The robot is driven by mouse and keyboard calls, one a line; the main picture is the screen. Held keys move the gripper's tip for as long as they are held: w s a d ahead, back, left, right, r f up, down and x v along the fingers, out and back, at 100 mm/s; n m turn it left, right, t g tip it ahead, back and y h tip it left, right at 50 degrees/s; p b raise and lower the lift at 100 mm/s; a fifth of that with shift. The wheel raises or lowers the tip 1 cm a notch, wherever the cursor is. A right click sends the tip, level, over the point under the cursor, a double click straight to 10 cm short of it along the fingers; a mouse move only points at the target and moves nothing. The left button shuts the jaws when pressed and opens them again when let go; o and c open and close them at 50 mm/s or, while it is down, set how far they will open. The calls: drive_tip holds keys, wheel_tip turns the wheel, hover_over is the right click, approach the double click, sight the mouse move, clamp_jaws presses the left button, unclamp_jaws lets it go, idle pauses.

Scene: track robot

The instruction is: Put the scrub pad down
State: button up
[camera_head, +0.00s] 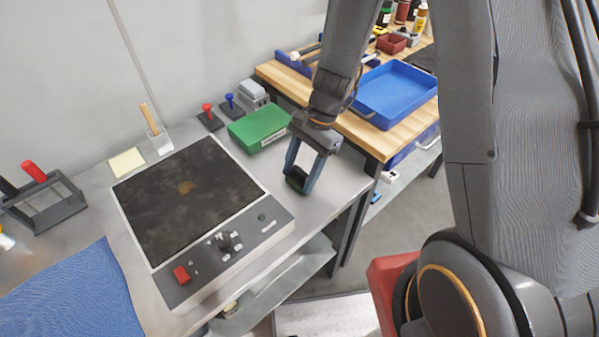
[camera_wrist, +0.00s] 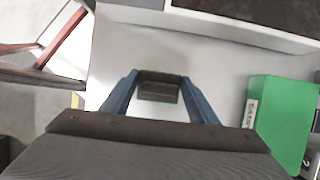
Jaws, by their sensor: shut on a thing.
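The scrub pad (camera_head: 297,181) is a small dark block with a green layer, held between the blue fingers of my gripper (camera_head: 304,172). In the wrist view the pad (camera_wrist: 160,88) shows between the tips of my gripper (camera_wrist: 160,84), its green edge on top. The gripper is shut on it, over the grey steel table (camera_head: 325,190), between the black-topped panel and the table's right edge. I cannot tell whether the pad touches the table.
A black plate with a control panel (camera_head: 225,245) lies left of the gripper. A green box (camera_head: 260,128) stands behind it. A wooden bench with a blue tray (camera_head: 395,93) is at the back right. A blue cloth (camera_head: 75,295) lies front left. Bare steel surrounds the pad.

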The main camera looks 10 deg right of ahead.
drive_tip(key=shift+f, duration=0.35)
drive_tip(key=o, duration=1.1)
drive_tip(key=b+v, duration=0.2)
drive_tip(key=v, duration=1)
drive_tip(key=s+d+r+n+t+h, duration=0.2)
drive_tip(key=s+d+n+t+h, duration=0.1)
drive_tip(key=s+d+n, duration=0.6)
drive_tip(key=shift+s+r+n+h, duration=0.25)
drive_tip(key=shift+s+n+h, duration=0.25)
drive_tip(key=shift+n, duration=0.7)
drive_tip(key=shift+s, duration=0.1)
